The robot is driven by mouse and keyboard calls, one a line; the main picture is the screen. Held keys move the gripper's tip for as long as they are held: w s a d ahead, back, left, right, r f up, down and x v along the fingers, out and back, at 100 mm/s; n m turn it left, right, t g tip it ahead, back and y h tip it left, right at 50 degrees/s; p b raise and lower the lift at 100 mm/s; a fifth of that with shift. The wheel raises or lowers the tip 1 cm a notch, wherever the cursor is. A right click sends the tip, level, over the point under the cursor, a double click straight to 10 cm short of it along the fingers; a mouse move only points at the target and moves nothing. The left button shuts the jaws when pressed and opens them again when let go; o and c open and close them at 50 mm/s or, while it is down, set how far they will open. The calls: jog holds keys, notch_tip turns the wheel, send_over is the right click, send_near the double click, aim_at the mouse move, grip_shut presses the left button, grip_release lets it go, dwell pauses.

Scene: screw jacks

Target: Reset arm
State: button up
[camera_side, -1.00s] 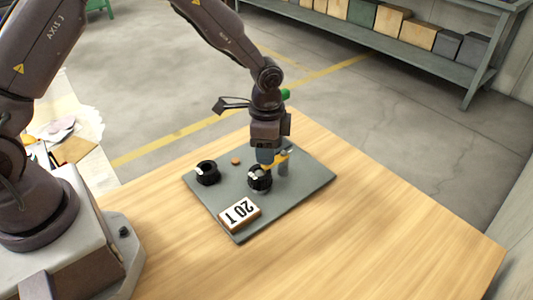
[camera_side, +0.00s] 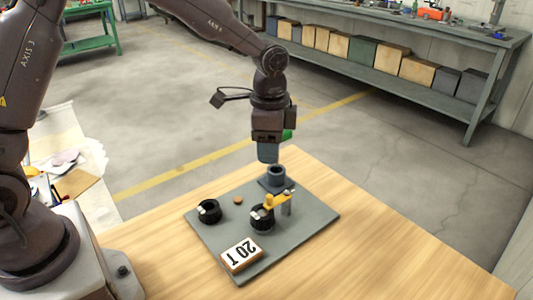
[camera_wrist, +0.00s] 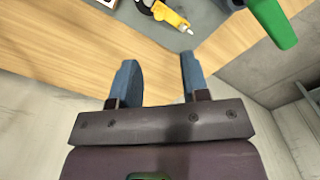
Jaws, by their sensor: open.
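My gripper (camera_side: 268,153) hangs fingers down above the far edge of the grey plate (camera_side: 305,222), with a gap below it. In the wrist view its two blue fingers (camera_wrist: 162,78) are apart with nothing between them. A grey-blue hollow cylinder (camera_side: 276,175) stands under it on the plate's far corner. In front of that is a black round part (camera_side: 262,218) with a yellow piece (camera_side: 273,202) on top, beside a small grey post (camera_side: 288,206). The yellow piece also shows at the top of the wrist view (camera_wrist: 170,17). A second black ring (camera_side: 209,211) sits at the left.
The wooden table (camera_side: 400,260) is bare to the right.

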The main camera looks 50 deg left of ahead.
jog(key=s+a+r+n+t, duration=0.2)
jog(key=s+r+n, duration=0.2)
jog(key=s+r, duration=0.3)
jog(key=s+a+r+n+t, duration=0.3)
jog(key=s+r+n, duration=0.2)
jog(key=s, duration=1)
notch_tip(320, 180, up, 3)
jog(key=shift+s+f+t, duration=0.1)
jog(key=shift+s+t, duration=0.1)
jog(key=shift+t, duration=0.1)
